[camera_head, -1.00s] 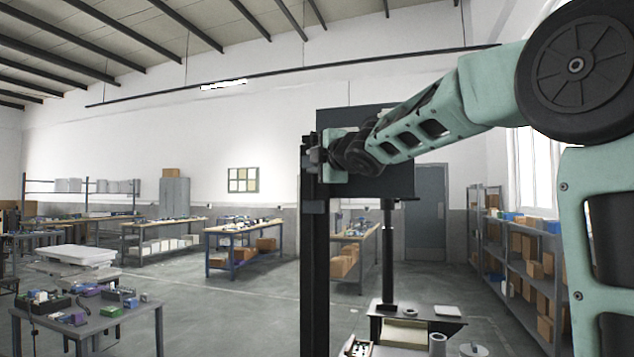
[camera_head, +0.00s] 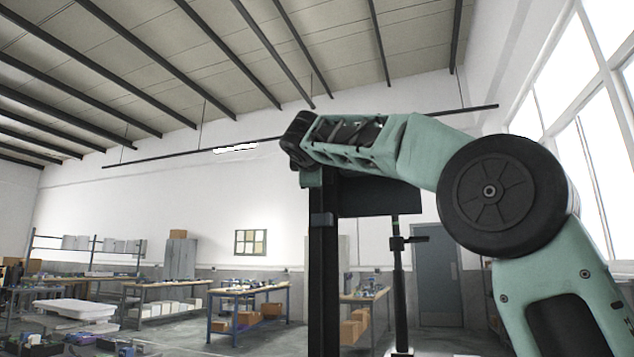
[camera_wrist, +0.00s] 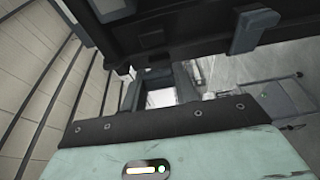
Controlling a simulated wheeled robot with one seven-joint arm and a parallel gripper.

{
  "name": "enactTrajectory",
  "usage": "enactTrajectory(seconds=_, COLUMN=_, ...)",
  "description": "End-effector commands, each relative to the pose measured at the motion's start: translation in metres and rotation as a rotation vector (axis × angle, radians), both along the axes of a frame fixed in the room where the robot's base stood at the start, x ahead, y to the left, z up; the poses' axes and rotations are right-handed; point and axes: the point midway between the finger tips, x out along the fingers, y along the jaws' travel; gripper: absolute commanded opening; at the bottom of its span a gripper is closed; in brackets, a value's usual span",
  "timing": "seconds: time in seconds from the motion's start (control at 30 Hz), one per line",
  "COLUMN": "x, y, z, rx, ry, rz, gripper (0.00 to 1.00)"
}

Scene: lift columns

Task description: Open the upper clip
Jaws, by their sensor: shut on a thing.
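In the wrist view, my gripper (camera_wrist: 160,82) shows beyond my green wrist housing, its dark fingers close together on a small dark part, which I take to be the upper clip (camera_wrist: 158,72); its outline is hard to make out. A dark beam crosses above, with a grey bracket (camera_wrist: 255,32) on it. In the head view, my arm reaches left to the top of the black lift column (camera_head: 323,275). My wrist hides the gripper there. A lower grey clip (camera_head: 322,219) sits on that column, below my wrist.
A dark panel (camera_head: 380,197) stands right behind the column. A thinner pole (camera_head: 398,290) with a side handle (camera_head: 416,239) stands to its right.

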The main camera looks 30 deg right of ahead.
Motion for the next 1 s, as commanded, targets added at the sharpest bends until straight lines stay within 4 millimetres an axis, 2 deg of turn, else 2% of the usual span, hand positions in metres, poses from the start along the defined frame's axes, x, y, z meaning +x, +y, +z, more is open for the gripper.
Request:
enactTrajectory(seconds=0.03, x=0.005, y=0.008, z=-0.001, rx=0.002, ry=0.006, rz=-0.034, gripper=0.06)
enactTrajectory(seconds=0.5, x=0.017, y=0.020, z=0.004, rx=0.000, ry=0.006, rz=-0.430, gripper=0.06)
enactTrajectory(seconds=0.73, x=0.021, y=0.022, z=0.002, rx=0.001, ry=0.004, rz=-0.540, gripper=0.06)
enactTrajectory(seconds=1.0, x=0.022, y=0.023, z=0.000, rx=-0.001, ry=0.000, rz=-0.590, gripper=0.06)
